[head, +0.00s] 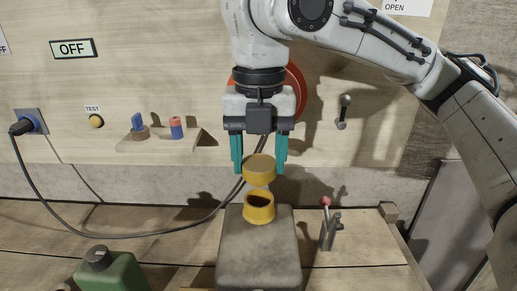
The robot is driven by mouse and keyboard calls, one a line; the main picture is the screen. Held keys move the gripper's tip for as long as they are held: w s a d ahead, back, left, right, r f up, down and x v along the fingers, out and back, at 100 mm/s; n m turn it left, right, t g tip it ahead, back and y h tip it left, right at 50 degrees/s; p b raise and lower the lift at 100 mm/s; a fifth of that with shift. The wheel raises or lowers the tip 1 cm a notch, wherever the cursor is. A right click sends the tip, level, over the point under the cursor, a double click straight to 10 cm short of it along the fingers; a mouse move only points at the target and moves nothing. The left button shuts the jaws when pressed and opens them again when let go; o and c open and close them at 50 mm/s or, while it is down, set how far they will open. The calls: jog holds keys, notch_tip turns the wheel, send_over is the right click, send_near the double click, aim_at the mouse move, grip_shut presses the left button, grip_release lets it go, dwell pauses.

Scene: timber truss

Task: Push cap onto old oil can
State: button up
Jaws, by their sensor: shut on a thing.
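My gripper (260,163) has teal fingers and points down. It is shut on a round yellow cap (260,169), which sits between the fingertips. The cap is above the yellow neck (259,207) of the old oil can, with a visible gap between them. The neck is open and dark inside. The oil can (258,250) is a worn grey-brown body standing on the wooden bench, its lower part cut off by the picture's bottom edge.
A green canister (110,270) with a dark cap stands at the front left. A red-knobbed lever (326,222) stands right of the can. A black cable (110,236) runs from the wall plug (24,126) behind the can. A small shelf (160,141) holds blue and red items.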

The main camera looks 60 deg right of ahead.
aim_at(259, 182)
jog(key=shift+f+b, duration=0.65)
jog(key=shift+f, duration=0.95)
jog(key=shift+p, duration=0.55)
jog(key=shift+f+b, duration=0.65)
jog(key=shift+f, duration=0.35)
jog(key=o, duration=1.1)
jog(key=shift+o, duration=0.2)
jog(key=shift+r, duration=0.1)
jog(key=shift+r+p, duration=2.95)
jog(key=shift+p, duration=0.2)
